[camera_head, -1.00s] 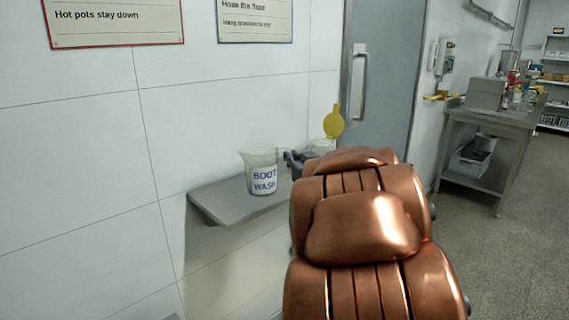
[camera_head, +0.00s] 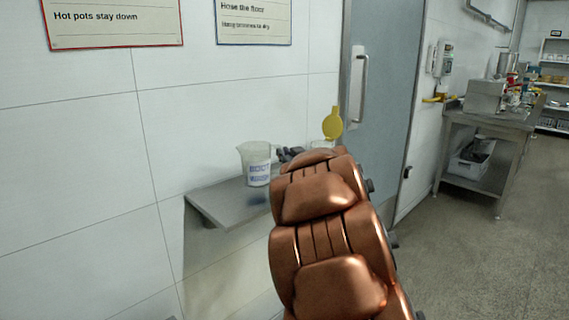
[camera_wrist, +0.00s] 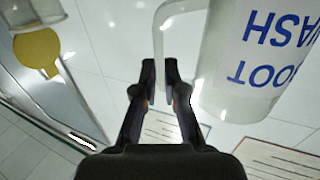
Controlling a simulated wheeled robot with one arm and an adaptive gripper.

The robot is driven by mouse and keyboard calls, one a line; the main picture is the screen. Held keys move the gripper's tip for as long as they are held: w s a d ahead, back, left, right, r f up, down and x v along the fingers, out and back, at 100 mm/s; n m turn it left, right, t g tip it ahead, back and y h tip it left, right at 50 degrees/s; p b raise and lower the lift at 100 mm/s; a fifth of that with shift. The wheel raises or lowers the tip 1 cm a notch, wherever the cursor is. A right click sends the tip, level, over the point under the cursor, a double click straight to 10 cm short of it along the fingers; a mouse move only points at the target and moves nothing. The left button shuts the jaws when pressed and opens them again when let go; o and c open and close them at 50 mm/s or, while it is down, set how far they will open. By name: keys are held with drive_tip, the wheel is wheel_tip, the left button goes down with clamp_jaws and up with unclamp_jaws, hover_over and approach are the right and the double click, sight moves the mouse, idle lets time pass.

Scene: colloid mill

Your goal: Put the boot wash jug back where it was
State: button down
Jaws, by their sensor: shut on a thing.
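The boot wash jug (camera_head: 257,164) is a clear beaker-like jug with a white label and blue lettering. It is upright, just above the grey wall shelf (camera_head: 222,206), with a dark patch like a shadow on the shelf below it. In the wrist view the jug (camera_wrist: 252,60) fills the upper right, its lettering upside down. My gripper (camera_wrist: 160,75) is shut on the jug's handle, which runs between the fingertips. In the head view my gripper (camera_head: 290,154) is at the jug's right side, and my arm hides the right end of the shelf.
Signs (camera_head: 112,22) hang on the wall above. The shelf's left end is clear.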

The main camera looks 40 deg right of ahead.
drive_tip(key=shift+f, duration=1.45)
drive_tip(key=c, duration=1.2)
unclamp_jaws()
drive_tip(key=shift+c, duration=0.2)
drive_tip(key=shift+r, duration=0.25)
drive_tip(key=shift+s+f, duration=0.1)
drive_tip(key=shift+s, duration=0.25)
drive_tip(key=v, duration=1.1)
drive_tip(key=shift+s+a, duration=0.15)
drive_tip(key=shift+a, duration=0.05)
drive_tip(key=shift+f, duration=0.1)
